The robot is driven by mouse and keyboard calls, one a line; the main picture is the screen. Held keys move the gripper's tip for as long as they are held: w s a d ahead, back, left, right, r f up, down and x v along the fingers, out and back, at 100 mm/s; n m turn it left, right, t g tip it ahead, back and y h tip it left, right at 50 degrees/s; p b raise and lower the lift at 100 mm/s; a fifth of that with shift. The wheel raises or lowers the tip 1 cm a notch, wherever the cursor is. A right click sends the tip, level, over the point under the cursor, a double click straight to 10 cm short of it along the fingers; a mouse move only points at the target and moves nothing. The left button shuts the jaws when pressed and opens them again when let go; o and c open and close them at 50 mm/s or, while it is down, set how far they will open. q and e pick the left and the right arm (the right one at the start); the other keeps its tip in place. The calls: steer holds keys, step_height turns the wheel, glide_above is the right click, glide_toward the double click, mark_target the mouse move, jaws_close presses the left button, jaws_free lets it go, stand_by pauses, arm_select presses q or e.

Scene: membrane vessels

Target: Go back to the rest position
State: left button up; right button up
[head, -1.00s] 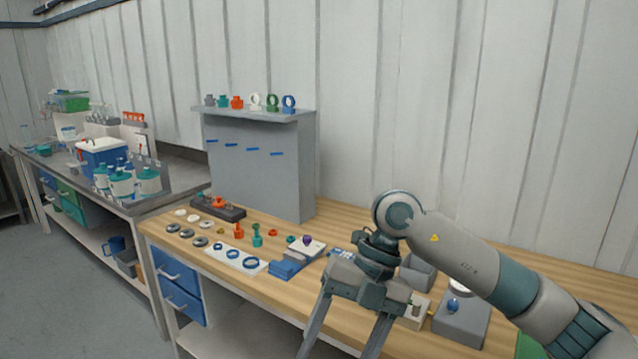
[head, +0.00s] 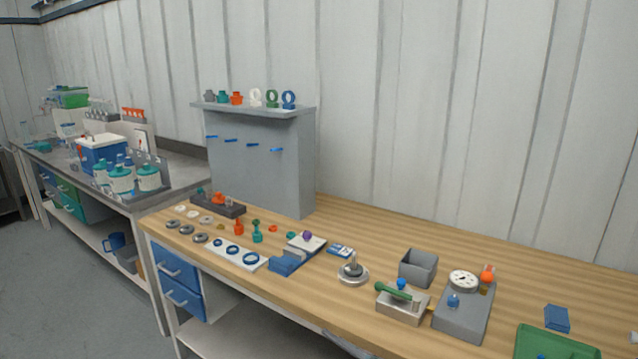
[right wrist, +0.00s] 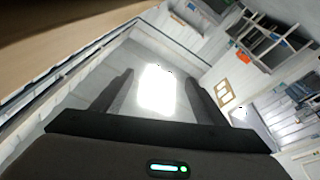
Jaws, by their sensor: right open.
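My right gripper (right wrist: 155,95) shows in the right wrist view with its two dark fingers spread apart and nothing between them. Behind the fingers are a bright light and the pale room, tilted. Neither gripper shows in the head view. My left gripper is in neither view.
A grey panel with a shelf (head: 258,165) stands at the back. A second bench (head: 180,178) with bottles is at the left.

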steer(key=s+d+f+m+t+h, duration=0.1)
steer(key=s+d+f+m+h, duration=0.2)
steer(key=f, duration=0.6)
steer(key=d+f+m+t+h, duration=0.2)
steer(key=d+f+m+h, duration=0.25)
steer(key=f, duration=0.55)
steer(key=s+d+f+m+g+h, duration=0.1)
steer(key=s+d+f+g+h, duration=0.2)
steer(key=s+f, duration=0.45)
steer(key=s+d+f+m+h, duration=0.2)
steer(key=s+d+f, duration=0.3)
steer(key=f, duration=0.6)
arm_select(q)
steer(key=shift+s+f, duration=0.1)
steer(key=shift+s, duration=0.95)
arm_select(e)
steer(key=s+d+f+m+g+h, duration=0.1)
steer(key=s+f, duration=0.5)
steer(key=s, duration=0.7)
steer(key=s+d+f+g+h, duration=0.1)
steer(key=s+d+f+g, duration=0.2)
steer(key=s, duration=1)
steer(key=s+d+f+m+g+h, duration=0.1)
steer(key=s+f+g, duration=0.3)
steer(key=s+f, duration=0.6)
steer(key=s+d+h, duration=0.1)
steer(key=s, duration=0.2)
steer(key=shift+d+m+g, duration=0.35)
steer(key=shift+d+g, duration=0.05)
steer(key=shift+s, duration=0.1)
